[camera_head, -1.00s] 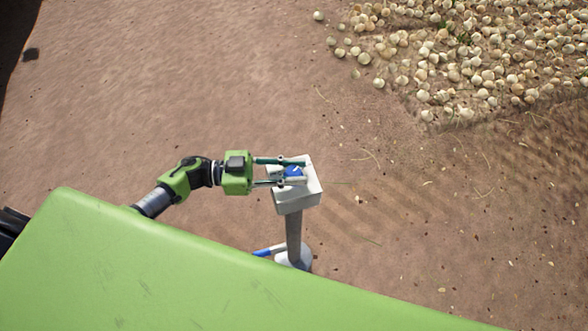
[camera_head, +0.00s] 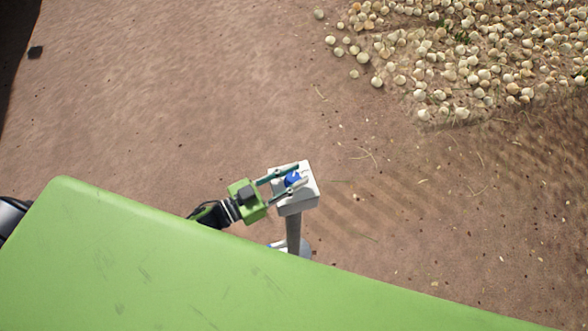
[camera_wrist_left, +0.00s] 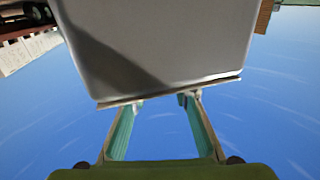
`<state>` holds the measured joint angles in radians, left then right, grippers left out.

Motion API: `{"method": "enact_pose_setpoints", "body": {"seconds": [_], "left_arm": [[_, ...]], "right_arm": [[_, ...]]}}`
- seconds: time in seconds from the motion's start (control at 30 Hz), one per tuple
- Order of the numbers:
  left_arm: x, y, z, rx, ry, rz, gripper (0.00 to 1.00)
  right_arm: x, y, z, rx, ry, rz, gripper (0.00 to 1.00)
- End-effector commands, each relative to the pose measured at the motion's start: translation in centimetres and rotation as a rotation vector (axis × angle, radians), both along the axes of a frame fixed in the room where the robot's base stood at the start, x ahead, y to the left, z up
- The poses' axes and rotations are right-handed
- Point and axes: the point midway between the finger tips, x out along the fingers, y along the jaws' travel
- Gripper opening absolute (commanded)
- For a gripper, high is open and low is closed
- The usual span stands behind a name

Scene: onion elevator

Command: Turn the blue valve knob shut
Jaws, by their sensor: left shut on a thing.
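The blue valve knob (camera_head: 292,179) sits on top of a white box (camera_head: 296,203) on a grey post. My left gripper (camera_head: 296,175) reaches in from the lower left in the head view, its two fingers on either side of the knob, shut on it. In the left wrist view, the box (camera_wrist_left: 160,45) fills the upper middle, and the fingertips (camera_wrist_left: 160,100) meet its lower edge. The knob is not visible in that view. My right gripper is not in view.
The grey post (camera_head: 293,232) stands on a white base (camera_head: 304,248), partly hidden by my green body. A wide heap of onions (camera_head: 470,60) lies on the soil at the upper right. The brown ground around the post is otherwise open.

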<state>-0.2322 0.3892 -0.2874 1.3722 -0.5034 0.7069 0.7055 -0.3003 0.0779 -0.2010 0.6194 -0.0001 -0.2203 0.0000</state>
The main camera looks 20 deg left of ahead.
Motion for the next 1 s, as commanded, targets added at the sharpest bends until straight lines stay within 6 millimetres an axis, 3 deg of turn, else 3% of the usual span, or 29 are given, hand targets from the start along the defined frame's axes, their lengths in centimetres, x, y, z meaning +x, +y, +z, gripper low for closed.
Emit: {"method": "enact_pose_setpoints", "body": {"seconds": [0.13, 0.5, 1.0], "left_arm": [[-0.15, -0.14, 0.15, -0.007, 0.005, 0.142, 0.04], [-0.02, -0.01, -0.09, -0.005, 0.002, 0.413, 0.04], [0.04, 0.10, -0.04, 0.001, -0.001, 0.534, 0.04]], "right_arm": [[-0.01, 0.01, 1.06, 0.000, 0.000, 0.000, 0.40], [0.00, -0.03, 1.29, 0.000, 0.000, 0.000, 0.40], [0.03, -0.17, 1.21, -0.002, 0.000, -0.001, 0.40]]}}
